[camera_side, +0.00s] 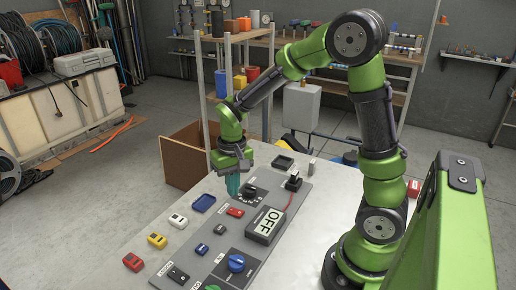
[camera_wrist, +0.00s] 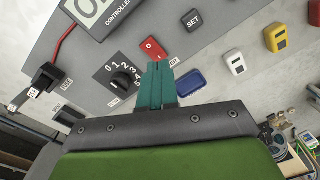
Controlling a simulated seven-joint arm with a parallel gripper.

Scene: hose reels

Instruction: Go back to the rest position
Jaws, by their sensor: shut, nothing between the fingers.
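My gripper (camera_side: 232,184) has teal fingers and hangs over the far part of the grey control panel (camera_side: 213,257). In the wrist view its fingers (camera_wrist: 157,84) lie together with nothing between them. Near the fingertips are a red rocker switch (camera_wrist: 152,48) and a black numbered dial (camera_wrist: 122,81). The controller box (camera_side: 265,225) on the panel reads OFF. A black lever (camera_side: 293,182) with a red cable stands at the panel's far right. A blue knob (camera_side: 236,263) sits at the near end. I cannot tell whether the fingertips touch the panel.
A blue tray (camera_side: 203,203) and white (camera_side: 178,220), yellow (camera_side: 157,240) and red (camera_side: 133,262) blocks lie left of the panel. A dark tray (camera_side: 284,162) lies at the table's far side. A brown board (camera_side: 183,155) and shelf post (camera_side: 228,70) stand behind. The air above the table's near left is clear.

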